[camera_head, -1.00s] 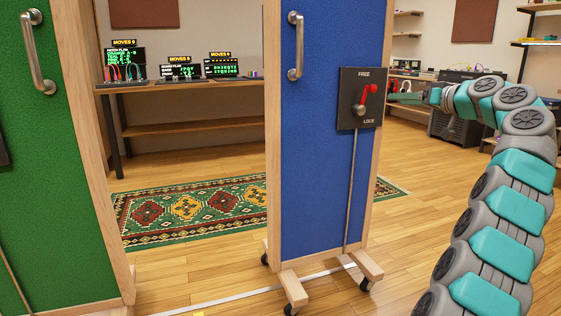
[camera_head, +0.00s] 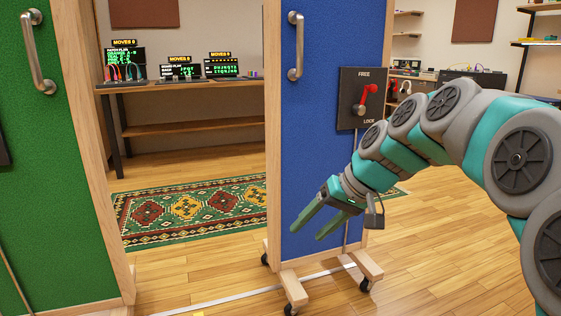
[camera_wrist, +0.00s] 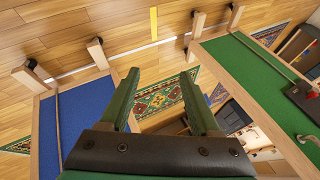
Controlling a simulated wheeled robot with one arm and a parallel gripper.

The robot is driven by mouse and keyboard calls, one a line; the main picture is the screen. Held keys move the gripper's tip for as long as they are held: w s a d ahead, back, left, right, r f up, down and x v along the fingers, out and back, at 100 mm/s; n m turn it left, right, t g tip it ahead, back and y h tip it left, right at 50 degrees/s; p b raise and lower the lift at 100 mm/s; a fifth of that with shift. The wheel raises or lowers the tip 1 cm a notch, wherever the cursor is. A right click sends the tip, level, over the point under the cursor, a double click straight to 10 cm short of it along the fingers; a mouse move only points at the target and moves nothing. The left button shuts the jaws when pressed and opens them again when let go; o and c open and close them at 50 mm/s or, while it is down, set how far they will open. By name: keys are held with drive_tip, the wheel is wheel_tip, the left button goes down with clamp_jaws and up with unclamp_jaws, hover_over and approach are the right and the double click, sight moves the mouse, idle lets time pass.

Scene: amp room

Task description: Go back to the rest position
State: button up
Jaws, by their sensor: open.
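My gripper (camera_head: 318,213) is open and empty in the head view, its two green fingers pointing down and left in front of the lower blue panel (camera_head: 322,140). The panel's red lever (camera_head: 367,95) points up toward FREE on its black plate. In the wrist view, my gripper (camera_wrist: 165,85) shows both fingers apart with nothing between them. The blue panel (camera_wrist: 75,115) is on the left there and the green panel (camera_wrist: 255,85) on the right.
The green panel (camera_head: 50,170) stands at the left on a wooden frame. Between the panels, a patterned rug (camera_head: 190,208) lies before a wooden shelf (camera_head: 190,126) with several small screens. Wheeled feet (camera_head: 292,288) stick out under the blue panel. Wooden floor (camera_head: 440,260) is open at the right.

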drive_tip(key=s+d+f+m+g+h, duration=0.1)
drive_tip(key=s+d+f+g+h, duration=0.15)
drive_tip(key=s+f, duration=0.6)
drive_tip(key=s+d+f+g+h, duration=0.1)
drive_tip(key=s+d+f+h, duration=0.2)
drive_tip(key=s, duration=1)
drive_tip(key=s+d+f+m+g+h, duration=0.1)
drive_tip(key=s+d+f, duration=0.2)
drive_tip(key=s+f, duration=0.55)
wheel_tip(320, 180, up, 16)
drive_tip(key=s+p, duration=0.1)
drive_tip(key=p, duration=1.3)
drive_tip(key=shift+s+f, duration=0.15)
